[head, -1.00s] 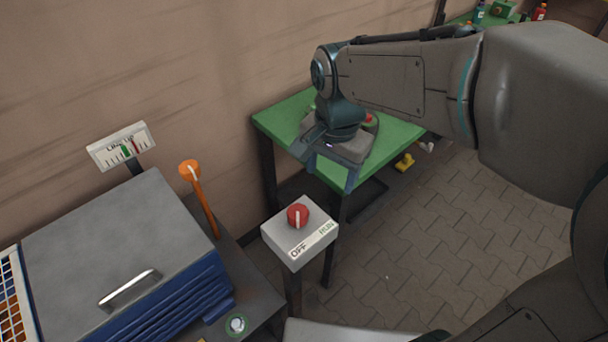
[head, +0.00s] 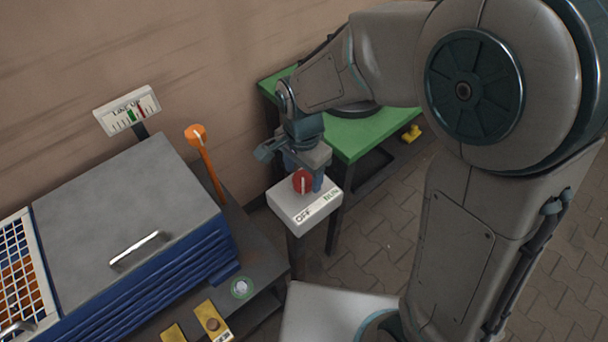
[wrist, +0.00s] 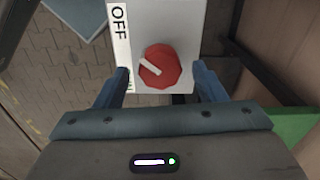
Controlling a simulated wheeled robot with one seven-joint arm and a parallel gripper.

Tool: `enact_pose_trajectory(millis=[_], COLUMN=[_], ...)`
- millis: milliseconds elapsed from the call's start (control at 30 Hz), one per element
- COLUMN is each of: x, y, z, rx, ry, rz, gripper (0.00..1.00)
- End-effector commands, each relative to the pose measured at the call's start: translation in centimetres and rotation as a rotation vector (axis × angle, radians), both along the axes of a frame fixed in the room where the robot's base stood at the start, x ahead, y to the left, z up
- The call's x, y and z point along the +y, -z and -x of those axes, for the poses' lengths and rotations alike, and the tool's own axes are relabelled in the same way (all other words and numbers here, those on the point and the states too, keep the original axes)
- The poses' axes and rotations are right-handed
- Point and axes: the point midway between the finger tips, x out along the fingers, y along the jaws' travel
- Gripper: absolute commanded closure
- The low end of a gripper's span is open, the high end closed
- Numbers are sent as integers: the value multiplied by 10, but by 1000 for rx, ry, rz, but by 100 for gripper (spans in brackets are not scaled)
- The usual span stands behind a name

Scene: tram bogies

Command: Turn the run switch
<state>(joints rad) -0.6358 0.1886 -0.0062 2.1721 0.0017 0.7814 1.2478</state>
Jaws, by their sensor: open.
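The run switch is a red knob (head: 302,182) with a white pointer line, on top of a light grey box (head: 290,207) lettered OFF and RUN. In the head view the pointer stands roughly upright in the picture, between the two words. In the wrist view the knob (wrist: 160,67) lies between and just ahead of my fingers. My gripper (head: 304,175) points down over the box, with one finger on each side of the knob. The fingers (wrist: 161,87) are apart, with a gap to the knob on both sides. RUN is mostly hidden in the wrist view.
A green table (head: 375,132) stands behind the box. A dark bench (head: 262,268) holds a round button (head: 241,288).

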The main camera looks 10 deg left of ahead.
Motion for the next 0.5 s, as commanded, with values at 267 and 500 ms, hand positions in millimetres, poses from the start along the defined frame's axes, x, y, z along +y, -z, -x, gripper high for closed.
enact_pose_trajectory(millis=[267,500], x=[0,0], y=[19,19], z=[0,0], rx=[1,0], ry=[0,0], rz=[1,0], gripper=[36,39])
